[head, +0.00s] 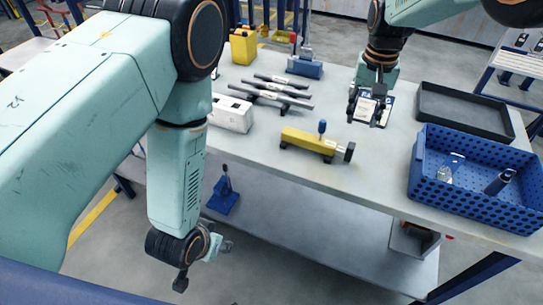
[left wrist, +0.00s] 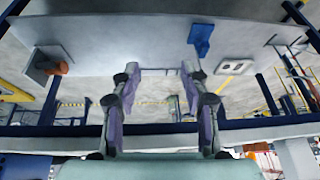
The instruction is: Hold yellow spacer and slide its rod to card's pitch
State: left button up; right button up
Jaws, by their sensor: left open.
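The yellow spacer (head: 305,141) lies on the table. It has a blue-topped knob (head: 322,128) standing on it and a dark round knob (head: 349,152) at its right end. A white and blue card (head: 372,108) is on the table behind it, partly hidden by my right gripper (head: 367,116). The right fingers look spread over the card, and their contact with it cannot be told. My left gripper is low in front of the table, away from the spacer. Its fingers are apart and empty in the left wrist view (left wrist: 162,78). The spacer is not seen there.
A white slotted block (head: 232,114) and several dark bars (head: 275,94) lie left of the spacer. A black tray (head: 464,112) and a blue perforated crate (head: 470,205) fill the right side. The table edge and a lower shelf (head: 330,245) are near my left arm.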

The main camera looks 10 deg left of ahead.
pick_arm(q)
jog(key=w+d+r+m+t+h, duration=0.1)
jog(key=w+d+r+t, duration=0.15)
jog(key=w, duration=0.35)
jog(key=w+d+r+t+h, duration=0.1)
jog(key=w+d+r+t, duration=0.15)
jog(key=w, duration=0.35)
jog(key=t+h, duration=0.1)
jog(key=t, duration=0.2)
send_near(282, 146)
jog(key=w, duration=0.1)
jog(key=x, duration=0.6)
jog(key=shift+s+d+f, duration=0.1)
jog(key=shift+d+f, duration=0.05)
jog(key=shift+w+f, duration=0.2)
jog(key=shift+w, duration=0.3)
jog(key=shift+s+r, duration=0.1)
jog(key=shift+s, duration=0.05)
jog(key=shift+d, duration=0.1)
jog(key=c, duration=0.5)
grip_shut()
